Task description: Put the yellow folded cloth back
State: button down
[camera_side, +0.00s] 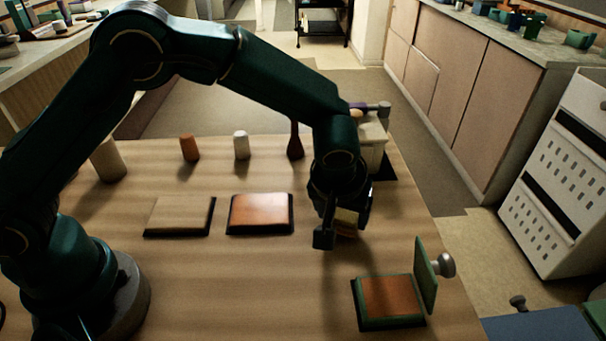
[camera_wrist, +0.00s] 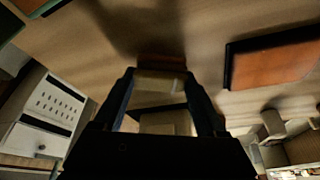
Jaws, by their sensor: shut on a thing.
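My gripper (camera_side: 338,228) is right of the middle of the wooden table, fingers pointing down. It is shut on the yellow folded cloth (camera_side: 347,217), which is partly hidden by a finger in the side view. In the wrist view the pale yellow cloth (camera_wrist: 160,82) sits between the two fingertips (camera_wrist: 160,88). A brown-orange edge (camera_wrist: 160,62) shows right beside the cloth; I cannot tell whether it is part of it. The cloth is low, close to the table top; I cannot tell whether it touches.
A tan slab (camera_side: 180,214) and an orange slab (camera_side: 260,212) lie left of my gripper. A green-rimmed box (camera_side: 392,322) with upright lid (camera_side: 426,274) stands front right. A pale box (camera_side: 371,150) and paddle-shaped thing (camera_side: 295,145) stand behind, with white (camera_side: 241,145), orange (camera_side: 189,147) and beige (camera_side: 108,160) cylinders leftward.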

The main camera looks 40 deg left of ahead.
jog(key=shift+f, duration=0.5)
grip_release()
jog(key=shift+r, duration=0.1)
jog(key=shift+v, duration=2.5)
jog(key=shift+v, duration=2.25)
